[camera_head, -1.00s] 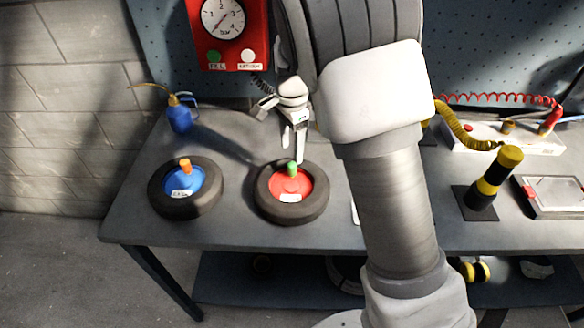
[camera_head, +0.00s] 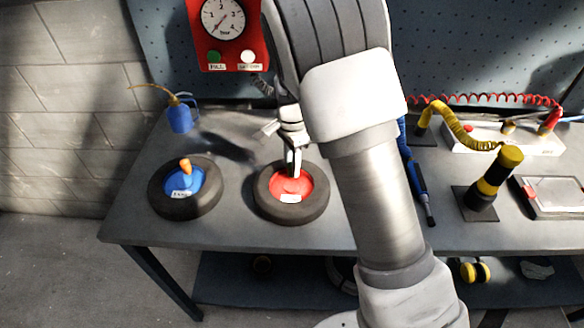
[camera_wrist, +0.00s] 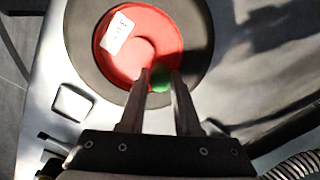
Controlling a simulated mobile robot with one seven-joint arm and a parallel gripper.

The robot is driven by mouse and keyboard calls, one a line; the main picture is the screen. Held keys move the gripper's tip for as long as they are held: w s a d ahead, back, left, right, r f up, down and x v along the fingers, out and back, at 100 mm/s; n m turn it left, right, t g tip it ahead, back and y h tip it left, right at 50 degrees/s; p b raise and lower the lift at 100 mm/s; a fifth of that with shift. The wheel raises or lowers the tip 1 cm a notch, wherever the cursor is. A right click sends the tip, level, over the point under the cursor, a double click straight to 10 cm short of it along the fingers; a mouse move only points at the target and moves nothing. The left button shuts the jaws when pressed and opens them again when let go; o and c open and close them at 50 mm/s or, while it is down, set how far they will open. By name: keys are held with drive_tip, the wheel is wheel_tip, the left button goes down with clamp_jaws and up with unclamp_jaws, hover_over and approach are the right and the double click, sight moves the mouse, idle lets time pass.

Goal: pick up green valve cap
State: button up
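The green valve cap (camera_wrist: 160,78) shows in the wrist view at the edge of the red wheel hub (camera_wrist: 128,50). My gripper (camera_wrist: 161,76) points down with one finger on each side of the cap. The gap between fingertips and cap is very small, and I cannot tell whether they press on it. In the head view my gripper (camera_head: 293,168) stands over the red hub (camera_head: 291,186), and its fingers hide the cap. The hub sits inside a black tyre (camera_head: 292,212) lying flat on the bench.
A second tyre (camera_head: 184,211) with a blue hub and an orange cap (camera_head: 185,165) lies to the left. A blue oil can (camera_head: 180,119) stands behind it. A red gauge box (camera_head: 226,35) hangs behind. A yellow-black post (camera_head: 493,178) stands at right.

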clamp_jaws()
drive_tip(key=shift+r, duration=0.1)
drive_tip(key=shift+r, duration=0.55)
wheel_tip(320, 180, up, 3)
drive_tip(key=shift+w+f, duration=0.1)
drive_tip(key=d+r+p, duration=0.3)
drive_tip(key=d+r, duration=0.8)
drive_tip(key=shift+s+d, duration=0.3)
drive_tip(key=shift+s, duration=0.1)
